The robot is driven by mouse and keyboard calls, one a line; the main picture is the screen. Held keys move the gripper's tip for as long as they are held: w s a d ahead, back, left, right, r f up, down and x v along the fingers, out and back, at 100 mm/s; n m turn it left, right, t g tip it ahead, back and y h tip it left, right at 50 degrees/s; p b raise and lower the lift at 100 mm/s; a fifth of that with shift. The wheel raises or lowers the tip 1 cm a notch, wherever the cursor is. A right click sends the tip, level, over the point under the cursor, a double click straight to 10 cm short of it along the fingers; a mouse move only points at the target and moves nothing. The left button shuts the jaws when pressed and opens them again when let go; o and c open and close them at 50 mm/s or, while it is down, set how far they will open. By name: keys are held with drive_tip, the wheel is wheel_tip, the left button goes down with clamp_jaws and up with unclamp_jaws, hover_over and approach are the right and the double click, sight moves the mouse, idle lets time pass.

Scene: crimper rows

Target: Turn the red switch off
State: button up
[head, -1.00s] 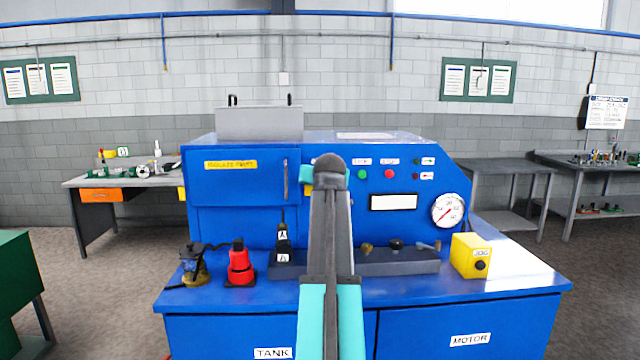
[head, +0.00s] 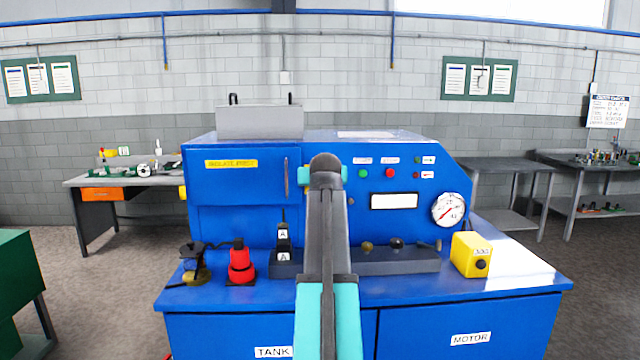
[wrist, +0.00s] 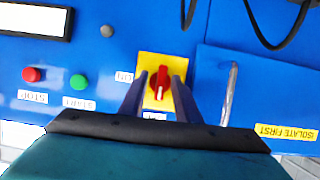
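The red switch (wrist: 160,86) is a red rotary handle on a yellow square plate (wrist: 148,62) on the blue panel. In the wrist view its handle runs up and down the picture, roughly in line with the fingers. My gripper (wrist: 162,76) is open, with one finger on each side of the handle. A small gap shows on both sides, and firm contact cannot be seen. An "ON" label (wrist: 124,77) sits beside the plate; another label is partly hidden by the gripper. In the head view my arm hides the switch.
Red (wrist: 32,74) and green (wrist: 78,82) buttons sit left of the switch in the wrist view. A metal door handle (wrist: 230,92) and black cables (wrist: 262,30) are on its right. In the head view a yellow box (head: 472,255) and red bottle-like object (head: 241,264) stand on the bench.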

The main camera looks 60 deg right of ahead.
drive_tip(key=shift+r, duration=0.1)
drive_tip(key=b+v, duration=0.2)
drive_tip(key=v, duration=1.1)
drive_tip(key=shift+s+a, duration=0.3)
drive_tip(key=shift+s, duration=0.05)
drive_tip(key=shift+r, duration=0.15)
